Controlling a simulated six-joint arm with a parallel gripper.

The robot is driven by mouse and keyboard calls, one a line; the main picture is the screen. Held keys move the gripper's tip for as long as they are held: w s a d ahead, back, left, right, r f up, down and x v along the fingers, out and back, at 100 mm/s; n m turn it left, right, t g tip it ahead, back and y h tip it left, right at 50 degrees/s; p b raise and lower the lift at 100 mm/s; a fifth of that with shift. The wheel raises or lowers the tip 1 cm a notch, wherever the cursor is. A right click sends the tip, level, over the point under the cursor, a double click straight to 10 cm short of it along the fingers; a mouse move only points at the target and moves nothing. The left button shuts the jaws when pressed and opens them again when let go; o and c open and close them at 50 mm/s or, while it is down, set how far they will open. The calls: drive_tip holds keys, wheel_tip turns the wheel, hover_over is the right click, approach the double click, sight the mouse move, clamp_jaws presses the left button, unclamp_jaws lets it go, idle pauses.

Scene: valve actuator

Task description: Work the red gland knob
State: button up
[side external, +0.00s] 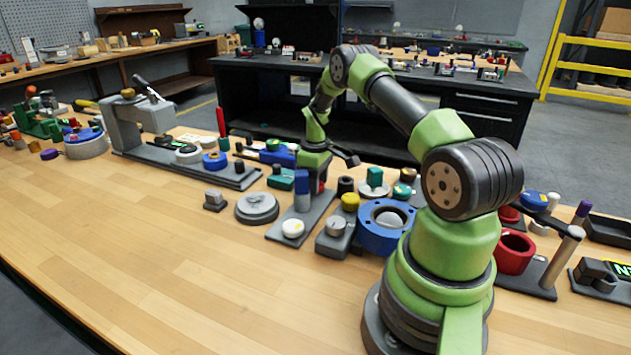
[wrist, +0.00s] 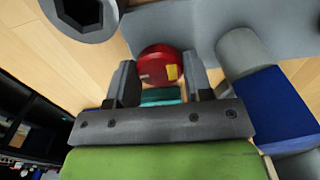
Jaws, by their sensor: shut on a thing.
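The red gland knob (wrist: 158,62) is round, with a small yellow mark on its face, and sits between my two fingers in the wrist view. My gripper (wrist: 160,76) is shut on it, one finger at each side. In the side external view my gripper (side external: 316,166) points down, and a little of the red knob (side external: 320,186) shows beneath it. The grey plate (side external: 284,236) is under this spot, and it also shows in the wrist view (wrist: 180,22). My gripper hides most of the knob from the side.
A grey post with a blue top (side external: 302,182) stands close beside my gripper on the left. A white knob (side external: 292,228) is at the plate's front. A blue flanged ring (side external: 384,238) and a yellow-capped piece (side external: 350,202) stand to the right. The bench's front left is clear.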

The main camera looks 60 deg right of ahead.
drive_tip(key=shift+m, duration=1)
drive_tip(key=o, duration=0.9)
wheel_tip(320, 180, up, 10)
